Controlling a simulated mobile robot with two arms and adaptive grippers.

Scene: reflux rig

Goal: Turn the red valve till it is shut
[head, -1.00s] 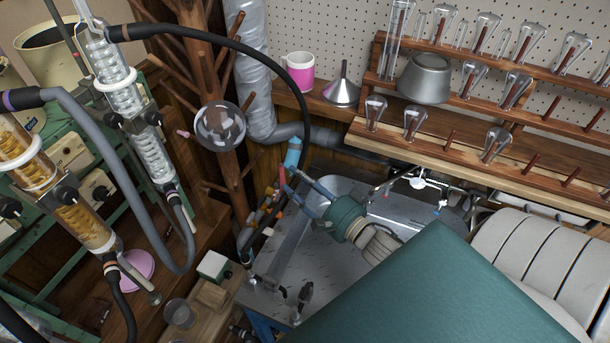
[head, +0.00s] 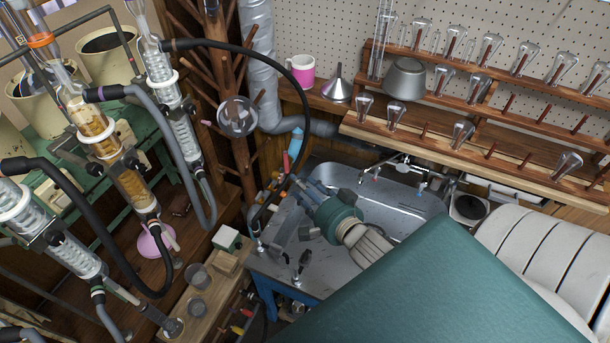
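A small red part (head: 286,163), which may be the red valve, shows below a blue fitting at the left back of the sink bench. A black hose passes beside it; its turn position is too small to tell. My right gripper (head: 302,193) has a green-and-grey body and reaches up-left over the bench, below and right of the red part. Its fingers look apart and empty, with a visible gap between them and the red part. My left gripper is not in view.
A metal sink (head: 405,205) lies behind my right gripper. Glass condensers (head: 125,180) and hoses crowd the left. A wooden rack (head: 480,165) of glassware, a pink mug (head: 300,68) and a funnel (head: 337,85) stand at the back.

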